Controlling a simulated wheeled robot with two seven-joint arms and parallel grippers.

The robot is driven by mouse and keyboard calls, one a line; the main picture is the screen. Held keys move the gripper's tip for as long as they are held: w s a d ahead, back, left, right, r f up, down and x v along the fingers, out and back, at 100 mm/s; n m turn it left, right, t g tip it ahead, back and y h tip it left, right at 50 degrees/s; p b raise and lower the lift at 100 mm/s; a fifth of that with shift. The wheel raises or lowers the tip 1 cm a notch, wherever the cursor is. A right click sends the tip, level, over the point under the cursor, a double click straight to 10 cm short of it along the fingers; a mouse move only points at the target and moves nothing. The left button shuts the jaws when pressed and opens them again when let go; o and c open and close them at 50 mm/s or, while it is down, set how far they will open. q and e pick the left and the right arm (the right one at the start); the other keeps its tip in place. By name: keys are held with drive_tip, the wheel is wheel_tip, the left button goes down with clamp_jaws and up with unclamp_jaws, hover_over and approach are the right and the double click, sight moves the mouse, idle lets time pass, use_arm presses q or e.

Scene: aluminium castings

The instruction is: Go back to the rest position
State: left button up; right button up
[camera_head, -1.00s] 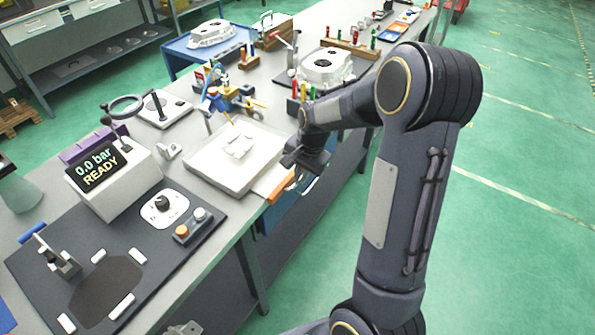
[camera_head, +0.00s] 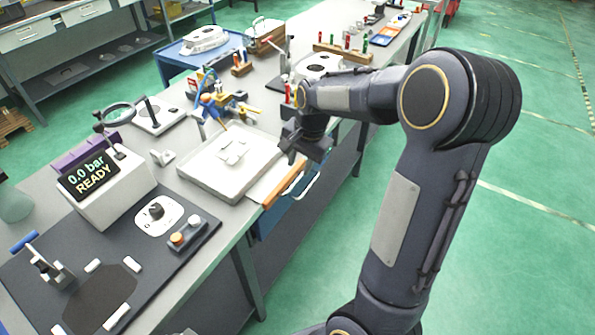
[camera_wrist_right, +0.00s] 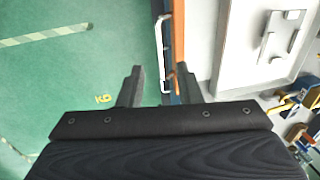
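My right gripper (camera_head: 300,150) hangs beside the front edge of the workbench (camera_head: 232,228), near the right corner of a pale tray. My right arm crosses the right half of the head view. My left gripper does not show in either view.
The pale tray (camera_head: 199,182) holds small white pieces. An orange strip (camera_head: 284,186) and a handle line the bench edge. A pressure display (camera_head: 90,177) reads "0.0 bar READY" at left. Castings (camera_head: 318,66) and tools stand farther back. Green floor at right is open.

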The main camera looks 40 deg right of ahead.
drive_tip(key=shift+s+r, duration=0.1)
drive_tip(key=shift+r, duration=0.45)
drive_tip(key=s+a+r+n+t+y, duration=0.1)
drive_tip(key=s+a+r+n, duration=0.1)
drive_tip(key=s+a+n, duration=0.4)
drive_tip(key=s+a+r+n+t+y, duration=0.2)
drive_tip(key=s+a+n, duration=0.4)
drive_tip(key=s, duration=0.8)
drive_tip(key=shift+s+a+r+t, duration=0.15)
drive_tip(key=shift+s+a+t, duration=0.2)
drive_tip(key=shift+a, duration=0.8)
drive_tip(key=shift+c, duration=0.3)
